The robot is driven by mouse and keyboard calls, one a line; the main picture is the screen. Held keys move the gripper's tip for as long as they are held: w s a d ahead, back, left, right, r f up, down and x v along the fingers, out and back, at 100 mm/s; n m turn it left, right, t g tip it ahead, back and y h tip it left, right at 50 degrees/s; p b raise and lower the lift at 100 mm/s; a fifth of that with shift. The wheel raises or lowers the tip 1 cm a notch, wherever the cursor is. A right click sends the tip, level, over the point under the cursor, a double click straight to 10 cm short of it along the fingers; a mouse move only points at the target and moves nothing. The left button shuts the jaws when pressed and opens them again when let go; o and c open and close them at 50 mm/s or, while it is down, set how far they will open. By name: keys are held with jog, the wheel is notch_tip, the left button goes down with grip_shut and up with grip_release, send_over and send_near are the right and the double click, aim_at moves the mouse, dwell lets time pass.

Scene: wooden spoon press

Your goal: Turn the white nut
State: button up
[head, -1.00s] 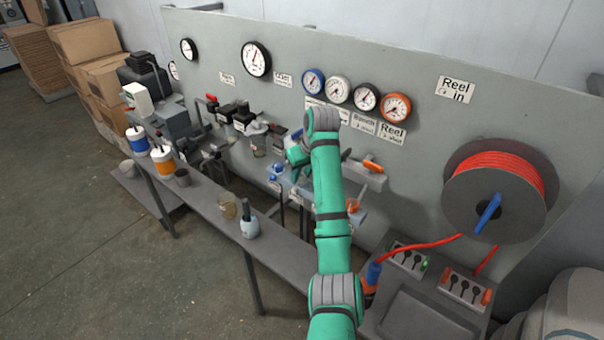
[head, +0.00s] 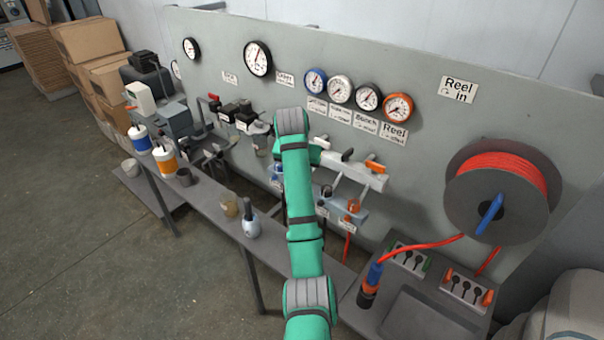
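I cannot make out a white nut. A row of small fittings hangs on the panel: a blue one (head: 277,170) just left of my arm, a dark one (head: 326,192) and an orange one (head: 353,207) to its right. The stretch between the blue and dark ones is hidden behind my green arm. Above them a grey manifold (head: 345,168) carries a dark handle (head: 347,154) and an orange handle (head: 375,167). My arm reaches up from the bottom and bends away at the grey joint.
Blue, white, black and orange gauges (head: 398,107) sit above the manifold. A red hose reel (head: 500,190) is at right, over a console (head: 425,300). A narrow bench (head: 215,208) at left holds bottles and cups. The floor in front of it is clear.

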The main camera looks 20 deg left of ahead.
dwell(0.4)
jog(key=o, duration=0.8)
jog(key=shift+r, duration=0.1)
